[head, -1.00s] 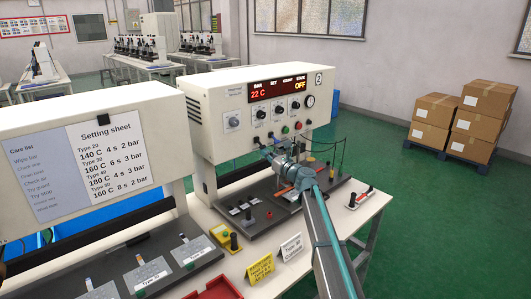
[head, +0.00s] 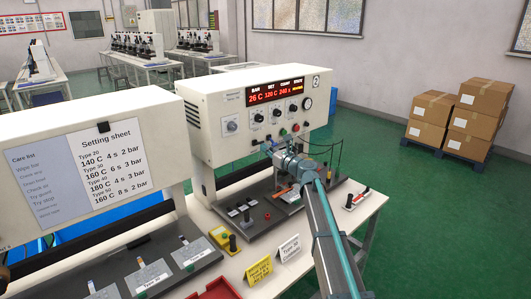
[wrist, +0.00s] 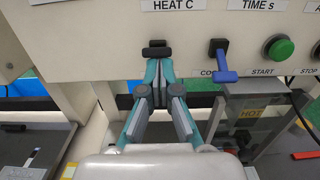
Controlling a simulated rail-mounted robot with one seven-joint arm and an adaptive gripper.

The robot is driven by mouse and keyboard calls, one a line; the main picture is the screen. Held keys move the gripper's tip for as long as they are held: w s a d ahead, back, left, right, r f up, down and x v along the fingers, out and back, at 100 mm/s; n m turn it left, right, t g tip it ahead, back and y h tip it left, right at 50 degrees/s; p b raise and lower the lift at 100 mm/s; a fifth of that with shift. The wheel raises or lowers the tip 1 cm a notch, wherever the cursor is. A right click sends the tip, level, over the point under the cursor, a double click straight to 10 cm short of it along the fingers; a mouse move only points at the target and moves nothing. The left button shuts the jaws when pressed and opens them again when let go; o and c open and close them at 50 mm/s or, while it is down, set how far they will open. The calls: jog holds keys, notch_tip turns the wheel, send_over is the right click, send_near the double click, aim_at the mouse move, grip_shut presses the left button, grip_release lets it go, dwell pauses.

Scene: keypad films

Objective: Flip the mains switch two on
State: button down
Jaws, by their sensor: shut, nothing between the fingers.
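Press two (head: 222,100), a cream cabinet marked 2, has its display (head: 276,91) lit with red figures and amber text under the state heading. A small black switch (wrist: 155,47) sits on the lower front edge of the panel below the HEAT C label in the wrist view; I cannot read a mains label on it. My gripper (wrist: 159,76) is shut and empty, its fingertips just below this switch; whether they touch it I cannot tell. In the head view my gripper (head: 268,150) is at the panel's lower edge.
A blue lever (wrist: 223,66) and green START button (wrist: 280,48) are right of my gripper. A yellow HOT sign (wrist: 251,114) is below them. The setting sheet (head: 106,149) hangs on the left press.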

notch_tip(320, 180, down, 4)
jog(key=s+d+b, duration=0.1)
jog(key=b, duration=0.2)
jog(key=s+d+r+b, duration=0.1)
jog(key=s+d+r, duration=0.4)
jog(key=r, duration=0.1)
jog(key=shift+d+r+b, duration=0.3)
jog(key=shift+r+b, duration=0.05)
jog(key=shift+r, duration=0.05)
jog(key=shift+s+r, duration=0.1)
